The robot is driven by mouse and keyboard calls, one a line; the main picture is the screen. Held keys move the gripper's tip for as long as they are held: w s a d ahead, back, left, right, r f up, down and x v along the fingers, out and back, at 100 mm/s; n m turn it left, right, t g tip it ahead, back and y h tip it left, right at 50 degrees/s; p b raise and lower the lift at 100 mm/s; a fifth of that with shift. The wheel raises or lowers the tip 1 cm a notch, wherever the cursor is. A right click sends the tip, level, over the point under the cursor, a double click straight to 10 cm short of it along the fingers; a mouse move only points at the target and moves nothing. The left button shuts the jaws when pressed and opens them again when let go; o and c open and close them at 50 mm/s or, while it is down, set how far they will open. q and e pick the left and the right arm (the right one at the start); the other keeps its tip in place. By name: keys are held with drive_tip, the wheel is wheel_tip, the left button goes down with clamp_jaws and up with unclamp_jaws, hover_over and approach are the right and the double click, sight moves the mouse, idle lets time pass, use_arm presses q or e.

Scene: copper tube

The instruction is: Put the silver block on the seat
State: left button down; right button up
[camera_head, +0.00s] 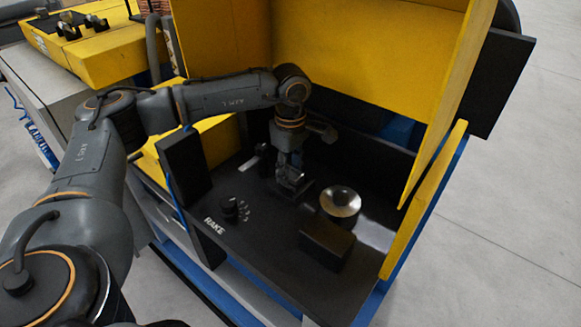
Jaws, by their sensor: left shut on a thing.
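My left gripper (292,181) points down inside the yellow-walled machine, low over its black deck. It is shut on the silver block, which is mostly hidden between the dark fingers and hard to tell from them. A round silver dish-like part (340,202) stands on the deck just right of the gripper. I cannot tell clearly which fixture is the seat; the dark spot below the gripper is partly covered by it. My right gripper is not in view.
A black box (326,243) stands in front of the silver dish. A black knob (231,208) is near the RAKE label on the left of the deck. A black upright panel (186,166) borders the left, and yellow walls (362,55) enclose the back and right.

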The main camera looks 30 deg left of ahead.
sight(291, 172)
use_arm(q)
drive_tip(key=c, duration=0.9)
unclamp_jaws()
drive_tip(key=shift+c, duration=0.2)
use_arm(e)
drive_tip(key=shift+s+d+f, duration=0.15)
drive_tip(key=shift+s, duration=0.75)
use_arm(q)
drive_tip(key=shift+r, duration=0.45)
wheel_tip(291, 172, up, 11)
drive_tip(key=b, duration=0.2)
drive_tip(key=shift+r, duration=0.15)
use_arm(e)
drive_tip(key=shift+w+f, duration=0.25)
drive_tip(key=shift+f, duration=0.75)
